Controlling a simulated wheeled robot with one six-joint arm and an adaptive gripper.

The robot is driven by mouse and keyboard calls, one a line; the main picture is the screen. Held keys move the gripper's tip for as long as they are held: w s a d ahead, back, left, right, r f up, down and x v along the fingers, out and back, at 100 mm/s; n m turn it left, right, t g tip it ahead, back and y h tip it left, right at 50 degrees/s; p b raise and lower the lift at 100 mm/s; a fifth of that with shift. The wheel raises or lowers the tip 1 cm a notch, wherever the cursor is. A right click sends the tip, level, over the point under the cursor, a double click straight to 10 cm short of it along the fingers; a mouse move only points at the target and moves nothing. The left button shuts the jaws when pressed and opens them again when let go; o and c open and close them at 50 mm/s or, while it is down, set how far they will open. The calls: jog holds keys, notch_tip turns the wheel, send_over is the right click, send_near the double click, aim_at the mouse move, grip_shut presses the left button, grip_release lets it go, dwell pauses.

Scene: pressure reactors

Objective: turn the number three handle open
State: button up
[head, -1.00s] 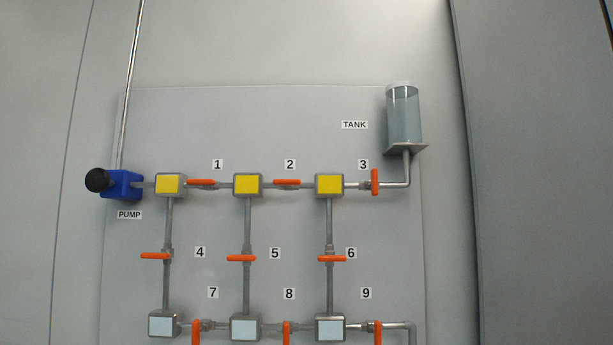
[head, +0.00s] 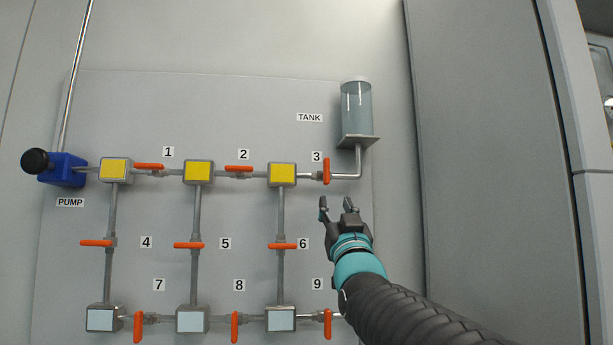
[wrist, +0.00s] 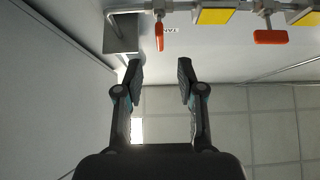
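The number three handle (head: 326,171) is orange and stands upright, crosswise to the horizontal pipe, just right of the label 3 (head: 317,157). In the wrist view, an orange handle beside the tank shelf (wrist: 121,35) appears to be the same one (wrist: 159,36). My gripper (head: 336,207) is below the handle in the head view, apart from it. In the wrist view, my gripper (wrist: 160,75) has its two fingers spread with nothing between them, and the handle lies beyond the gap between the tips.
The tank (head: 357,108) stands on its shelf, up and right of the handle. A yellow box (head: 282,174) sits left of it. The number six handle (head: 284,246) and number nine handle (head: 328,324) are lower on the panel. Bare wall lies right of the panel.

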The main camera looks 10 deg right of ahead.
aim_at(327, 165)
jog(key=shift+t, duration=0.6)
jog(key=p+x, duration=0.1)
jog(key=x, duration=0.4)
jog(key=p+x, duration=0.2)
jog(key=x, duration=0.3)
jog(key=s+r+p+x, duration=0.1)
jog(key=p+x, duration=0.1)
jog(key=x, duration=0.3)
jog(key=shift+c, duration=0.2)
grip_shut()
